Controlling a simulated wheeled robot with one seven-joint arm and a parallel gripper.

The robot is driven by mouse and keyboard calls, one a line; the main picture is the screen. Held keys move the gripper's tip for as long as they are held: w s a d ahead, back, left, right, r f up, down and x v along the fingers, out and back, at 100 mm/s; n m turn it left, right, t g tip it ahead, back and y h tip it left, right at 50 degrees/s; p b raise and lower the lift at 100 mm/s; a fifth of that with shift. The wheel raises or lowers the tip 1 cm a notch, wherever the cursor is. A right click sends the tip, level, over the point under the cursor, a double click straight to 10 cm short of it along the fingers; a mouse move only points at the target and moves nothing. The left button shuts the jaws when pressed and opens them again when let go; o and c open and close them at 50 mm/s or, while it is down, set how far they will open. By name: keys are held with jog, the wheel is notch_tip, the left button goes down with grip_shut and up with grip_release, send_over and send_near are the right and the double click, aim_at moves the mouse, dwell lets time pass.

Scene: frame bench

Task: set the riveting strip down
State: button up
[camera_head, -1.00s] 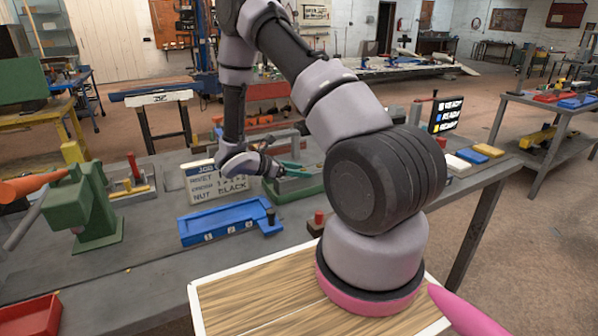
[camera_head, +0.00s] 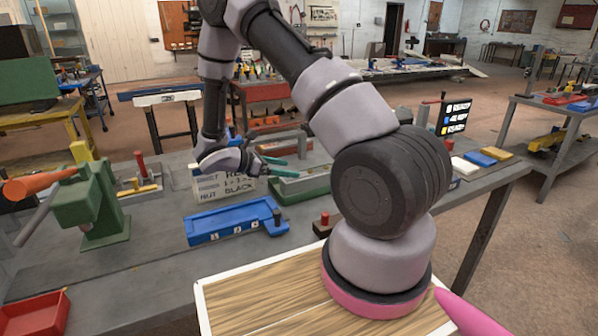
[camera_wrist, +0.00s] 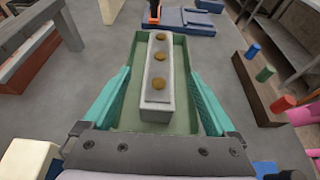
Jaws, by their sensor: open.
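The riveting strip (camera_wrist: 157,85) is a long pale grey bar with several brass-coloured rivet heads along its top. In the wrist view it lies lengthwise within the green tray (camera_wrist: 183,60), with no finger touching it. My gripper (camera_wrist: 160,75) is open, its teal fingers apart on either side of the strip's near part. My arm's wrist hides part of that card.
A blue numbered tray (camera_head: 235,221) is in front of the card. A green press (camera_head: 92,205) with an orange handle stands at left. A dark block with a red knob (camera_head: 325,224) is nearer the bench edge. The bench between press and blue tray is clear.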

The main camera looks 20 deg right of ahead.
jog(key=s+a+r+m+t+y, duration=0.2)
jog(key=s+r+m+y, duration=0.3)
jog(key=r, duration=0.6)
jog(key=s+a+r+m+t+y, duration=0.2)
jog(key=s+r+m+y, duration=0.3)
jog(key=s+r+m, duration=0.4)
jog(key=s+a+r+m+t+y, duration=0.2)
jog(key=s+r+m+y, duration=0.3)
jog(key=r, duration=1)
jog(key=shift+s+m+t, duration=0.4)
jog(key=shift+s+m, duration=0.55)
jog(key=shift+m, duration=0.85)
